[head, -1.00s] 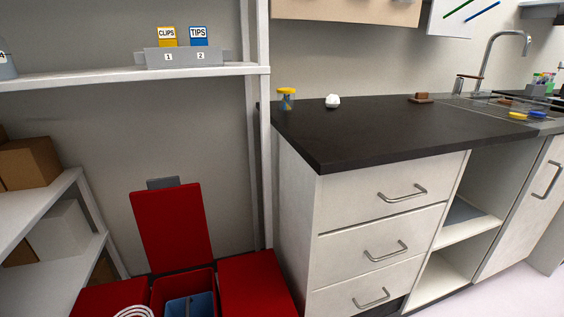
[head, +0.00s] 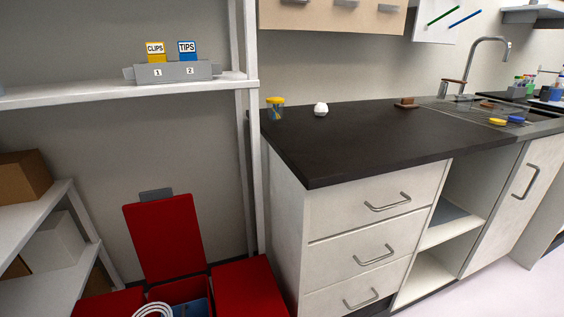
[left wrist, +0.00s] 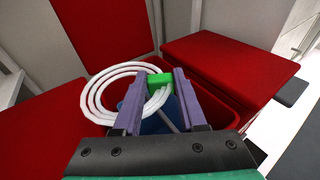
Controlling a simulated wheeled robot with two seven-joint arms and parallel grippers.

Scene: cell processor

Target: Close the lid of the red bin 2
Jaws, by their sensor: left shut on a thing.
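The middle red bin (head: 186,288) stands open, with its red lid (head: 165,240) raised upright at the back, near the wall. The lid (left wrist: 105,28) and the bin's interior wall (left wrist: 222,108) also show in the left wrist view. My left gripper (left wrist: 160,82) has purple fingers shut on the green clip (left wrist: 160,79) of a white coiled tube (left wrist: 97,97). Something blue (left wrist: 152,124) is inside the bin, partly hidden by the coil and fingers. My right gripper is not in view.
A closed red bin stands on the right (head: 245,285) and another on the left (head: 108,304). A white cabinet with a black counter (head: 350,140) stands right of the bins. Shelves with boxes (head: 22,175) are at left. A shelf (head: 80,95) is above.

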